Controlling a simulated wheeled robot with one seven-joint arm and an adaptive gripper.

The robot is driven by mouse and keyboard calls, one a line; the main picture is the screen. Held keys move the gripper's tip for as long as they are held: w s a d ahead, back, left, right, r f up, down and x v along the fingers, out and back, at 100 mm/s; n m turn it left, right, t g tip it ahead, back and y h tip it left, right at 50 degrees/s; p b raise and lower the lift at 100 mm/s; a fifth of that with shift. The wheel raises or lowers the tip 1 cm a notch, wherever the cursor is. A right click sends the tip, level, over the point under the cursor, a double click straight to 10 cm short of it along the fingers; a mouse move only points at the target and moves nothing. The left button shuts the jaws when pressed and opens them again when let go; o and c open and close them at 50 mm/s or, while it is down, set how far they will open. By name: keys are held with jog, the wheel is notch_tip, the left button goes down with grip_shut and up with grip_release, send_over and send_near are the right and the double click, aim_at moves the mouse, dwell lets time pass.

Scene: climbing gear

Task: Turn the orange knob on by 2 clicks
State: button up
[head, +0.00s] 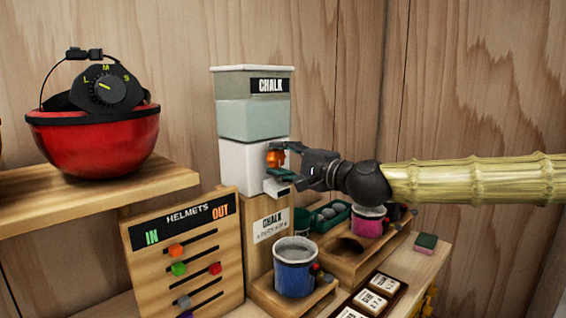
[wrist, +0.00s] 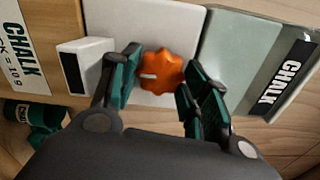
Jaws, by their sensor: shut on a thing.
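The orange knob (head: 275,158) is on the front of the white lower part of the chalk dispenser (head: 238,165). In the wrist view the knob (wrist: 161,72) is lobed, with a white mark on its left side. My gripper (head: 282,163) reaches in from the right, its green fingers on either side of the knob. In the wrist view my gripper (wrist: 160,85) is shut on the knob, and the fingers cover parts of its left and right edges. A white spout with a dark opening (wrist: 72,68) juts out beside the knob.
Below the dispenser stand a blue cup (head: 294,270) and a pink cup (head: 369,222) in wooden holders. A helmets board (head: 187,255) with coloured sliders is at the left. A red helmet (head: 95,140) rests on a shelf above it.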

dwell(0.3)
jog(key=o, duration=1)
jog(key=shift+w, duration=0.1)
jog(key=v, duration=1.2)
